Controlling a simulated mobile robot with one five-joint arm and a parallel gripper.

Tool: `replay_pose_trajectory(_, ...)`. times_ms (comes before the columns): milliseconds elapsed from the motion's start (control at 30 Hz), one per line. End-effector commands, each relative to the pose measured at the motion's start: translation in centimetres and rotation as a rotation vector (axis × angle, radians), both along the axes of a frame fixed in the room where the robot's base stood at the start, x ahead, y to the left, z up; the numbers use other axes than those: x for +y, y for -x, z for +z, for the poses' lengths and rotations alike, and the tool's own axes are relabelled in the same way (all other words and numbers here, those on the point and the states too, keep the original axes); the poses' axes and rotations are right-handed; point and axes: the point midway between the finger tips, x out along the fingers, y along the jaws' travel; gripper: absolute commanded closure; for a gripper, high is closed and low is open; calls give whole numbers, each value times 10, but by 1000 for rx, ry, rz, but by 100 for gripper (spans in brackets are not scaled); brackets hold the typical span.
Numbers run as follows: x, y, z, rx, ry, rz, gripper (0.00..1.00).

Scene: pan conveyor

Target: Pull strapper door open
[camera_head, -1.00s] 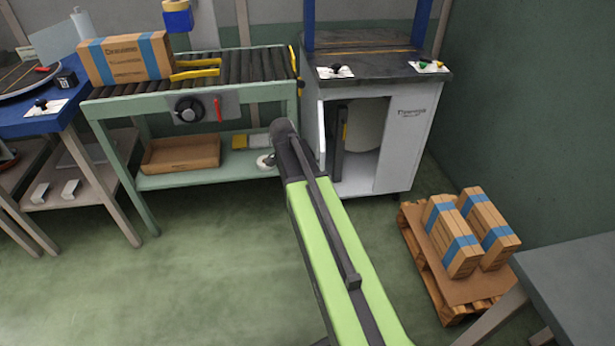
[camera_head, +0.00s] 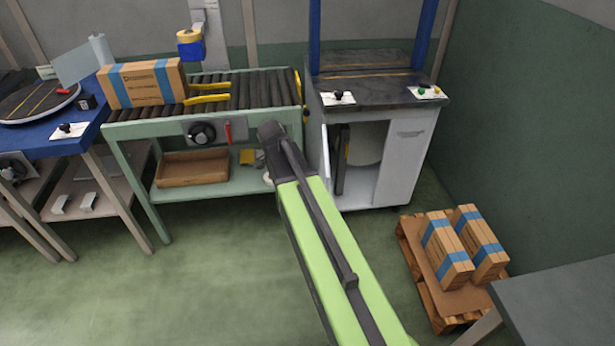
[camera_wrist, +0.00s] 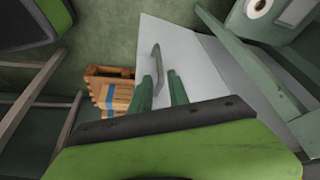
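The strapper (camera_head: 400,165) is a white cabinet with a dark top. Its front stands open, with a pale roll (camera_head: 366,143) inside. The strapper door (camera_head: 325,160) is swung out at the opening's left side and shows nearly edge-on. In the wrist view the door (camera_wrist: 205,72) is a pale panel with a curved grey handle (camera_wrist: 155,62). My gripper (camera_wrist: 160,85) has its two green fingers apart, with the handle's lower end seen between them. I cannot tell whether they touch it. In the head view my arm hides the fingers.
A green roller conveyor (camera_head: 125,131) stands left of the strapper, with a blue-banded box (camera_head: 145,88) on top. A pallet (camera_head: 450,312) with two boxes is at right, beside a grey table (camera_head: 560,300). Green floor is clear at front left.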

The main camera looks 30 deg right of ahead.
Motion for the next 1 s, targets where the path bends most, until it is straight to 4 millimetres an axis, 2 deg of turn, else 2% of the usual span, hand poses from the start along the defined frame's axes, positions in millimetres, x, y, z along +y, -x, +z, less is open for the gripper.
replay_pose_trajectory(33,4,1,20,0,0,1,78)
replay_pose_trajectory(233,15,1,40,0,0,0,78)
replay_pose_trajectory(833,20,1,41,0,-1,4,78)
replay_pose_trajectory(900,31,2,41,0,-1,22,78)
replay_pose_trajectory(1000,61,23,37,16,-53,81,78)
